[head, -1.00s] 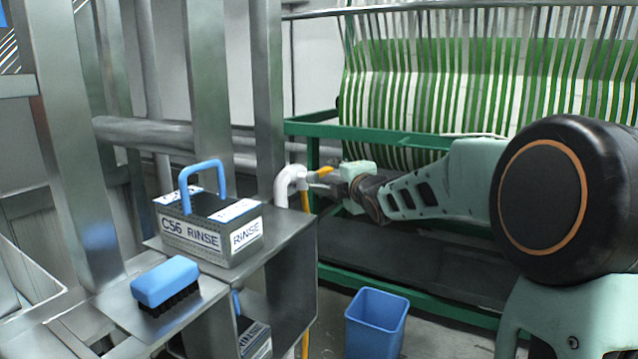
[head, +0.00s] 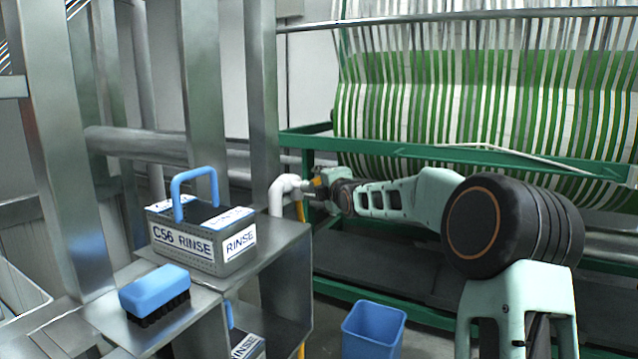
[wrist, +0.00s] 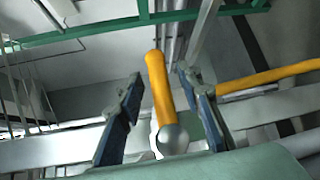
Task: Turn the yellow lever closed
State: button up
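The yellow lever (wrist: 160,90) stands between the two dark fingers of my gripper (wrist: 159,75) in the wrist view, its rounded metal end towards the camera. There is a visible gap on both sides of it. In the head view the lever (head: 318,182) is a small yellow patch beside the white pipe elbow (head: 283,189), largely hidden by my gripper (head: 315,193). The fingers are open around the lever, and I see no clear contact.
A yellow hose (wrist: 275,76) runs to the right of my fingers. A metal shelf (head: 285,262) at left holds a rinse caddy (head: 190,245) and a blue brush (head: 155,288). A blue bin (head: 373,330) stands below. A green-framed webbing roll (head: 480,100) is behind.

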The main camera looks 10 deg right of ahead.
jog(key=shift+w+a, duration=0.1)
jog(key=shift+w, duration=0.3)
grip_shut()
